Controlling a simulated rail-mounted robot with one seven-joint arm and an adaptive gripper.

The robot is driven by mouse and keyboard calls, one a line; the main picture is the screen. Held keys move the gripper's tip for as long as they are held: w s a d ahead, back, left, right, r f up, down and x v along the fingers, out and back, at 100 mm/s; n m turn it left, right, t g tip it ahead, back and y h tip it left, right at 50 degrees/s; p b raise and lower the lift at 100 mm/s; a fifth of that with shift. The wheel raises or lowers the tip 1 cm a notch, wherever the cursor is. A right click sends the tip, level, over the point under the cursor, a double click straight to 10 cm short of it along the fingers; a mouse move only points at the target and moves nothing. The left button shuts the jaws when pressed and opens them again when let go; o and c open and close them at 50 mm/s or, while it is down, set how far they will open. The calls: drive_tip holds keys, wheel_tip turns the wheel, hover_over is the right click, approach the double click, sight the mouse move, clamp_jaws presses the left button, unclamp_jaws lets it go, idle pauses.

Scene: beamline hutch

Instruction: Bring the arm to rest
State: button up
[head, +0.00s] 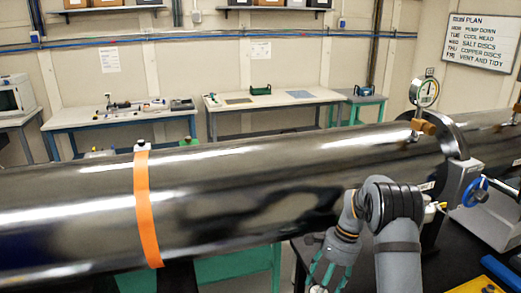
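My grey arm (398,240) stands at the lower right, in front of the long dark beam pipe (240,190). It bends at a black-banded joint and reaches down to the left. My gripper (328,278), with teal fingers, points downward at the bottom edge of the head view. The fingers look spread, but their tips are at the picture edge. A small pale thing shows by the tips; I cannot tell whether it is held or lies below.
The pipe with an orange strap (148,208) crosses the whole view. A round gauge (424,92) and a blue handwheel (474,191) stick out at right, near the arm. A black bench top (450,262) lies below. Worktables (275,99) and a whiteboard (482,42) are at the back.

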drive_tip(key=shift+s+a+f, duration=0.1)
drive_tip(key=shift+a+f, duration=0.1)
drive_tip(key=shift+f, duration=0.5)
drive_tip(key=shift+r, duration=0.1)
drive_tip(key=v, duration=1.2)
drive_tip(key=x, duration=1.2)
drive_tip(key=shift+s, duration=0.1)
wheel_tip(320, 180, up, 9)
drive_tip(key=p, duration=0.7)
drive_tip(key=shift+r+p, duration=0.15)
drive_tip(key=shift+p, duration=0.25)
drive_tip(key=shift+s+a+n+b, duration=0.3)
drive_tip(key=shift+s+n+b, duration=0.25)
drive_tip(key=shift+b, duration=0.5)
drive_tip(key=s+r+n+h+b, duration=0.1)
drive_tip(key=s+r+n, duration=0.3)
drive_tip(key=s, duration=0.5)
drive_tip(key=s+r+n+g+h+b, duration=0.1)
drive_tip(key=s+r+n+h+b, duration=0.1)
drive_tip(key=s, duration=0.8)
wheel_tip(320, 180, up, 2)
drive_tip(key=n+b, duration=0.1)
drive_tip(key=n, duration=0.2)
drive_tip(key=shift+r+n+g, duration=0.15)
drive_tip(key=shift+n+g, duration=0.15)
drive_tip(key=shift+n, duration=0.05)
